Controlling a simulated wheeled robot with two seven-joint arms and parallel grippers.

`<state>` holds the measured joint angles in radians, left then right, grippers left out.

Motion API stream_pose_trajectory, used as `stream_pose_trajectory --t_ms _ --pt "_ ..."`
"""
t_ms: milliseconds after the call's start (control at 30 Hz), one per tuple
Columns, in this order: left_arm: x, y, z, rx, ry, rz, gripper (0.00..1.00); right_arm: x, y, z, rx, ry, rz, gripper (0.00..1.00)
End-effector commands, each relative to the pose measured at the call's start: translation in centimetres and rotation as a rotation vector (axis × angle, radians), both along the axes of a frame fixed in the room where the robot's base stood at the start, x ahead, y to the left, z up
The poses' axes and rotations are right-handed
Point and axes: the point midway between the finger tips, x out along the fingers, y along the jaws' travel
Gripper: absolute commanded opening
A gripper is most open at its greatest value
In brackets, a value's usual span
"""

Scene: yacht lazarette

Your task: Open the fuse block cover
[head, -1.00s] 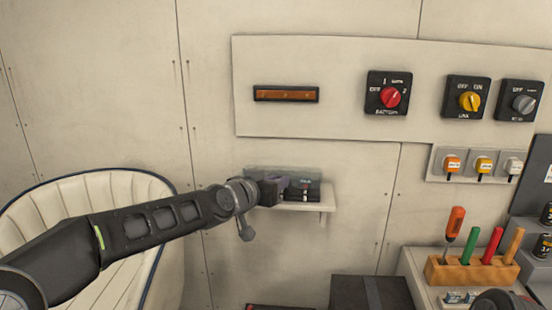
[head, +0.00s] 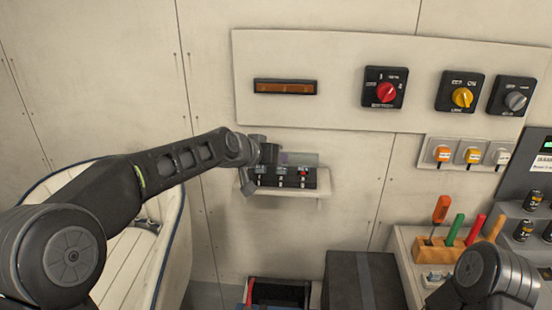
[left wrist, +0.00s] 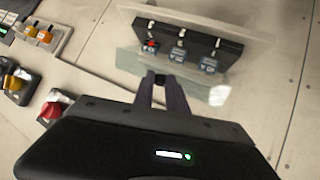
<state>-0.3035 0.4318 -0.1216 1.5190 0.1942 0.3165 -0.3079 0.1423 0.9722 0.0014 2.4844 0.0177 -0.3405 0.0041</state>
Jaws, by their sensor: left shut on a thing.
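The fuse block (head: 286,179) is a black strip with several switches or fuses, one marked red. It sits on a small white wall shelf and also shows in the left wrist view (left wrist: 182,48). Its clear cover (head: 303,158) stands tilted up above the block, with the block's front uncovered. In the left wrist view the cover (left wrist: 128,60) is a faint see-through pane. My left gripper (head: 270,153) is shut on the cover's edge at the block's upper left; its fingers (left wrist: 161,78) point toward the pane. My right gripper is out of view.
The white shelf (head: 292,194) is small and close under the block. Rotary switches, including a red one (head: 386,94), are on the panel to the right. A wooden tool rack (head: 440,252) and a dark box (head: 362,285) stand lower right. A cream seat (head: 140,255) is at left.

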Motion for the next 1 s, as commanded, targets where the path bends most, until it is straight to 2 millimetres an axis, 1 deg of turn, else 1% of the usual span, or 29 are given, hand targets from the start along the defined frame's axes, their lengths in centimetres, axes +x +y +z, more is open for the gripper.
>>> stream_pose_trajectory --t_ms 200,233,333,667,767,1000 --pt "0.0 0.0 0.0 0.0 -0.001 0.0 0.0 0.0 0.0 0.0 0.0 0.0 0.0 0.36" --pt "0.0 0.0 0.0 0.0 -0.001 0.0 0.18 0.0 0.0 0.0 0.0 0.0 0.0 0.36" --pt "0.0 0.0 0.0 0.0 -0.001 0.0 0.26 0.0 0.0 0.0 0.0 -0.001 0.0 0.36" --pt "-0.3 0.1 0.2 0.0 -0.002 0.0 0.26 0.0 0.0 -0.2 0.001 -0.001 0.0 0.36" --pt "-0.9 0.4 0.6 0.0 -0.002 -0.001 0.26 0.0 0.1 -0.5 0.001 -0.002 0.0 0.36" --pt "-3.8 2.0 2.6 0.0 -0.004 0.0 0.26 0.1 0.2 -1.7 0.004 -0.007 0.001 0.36"
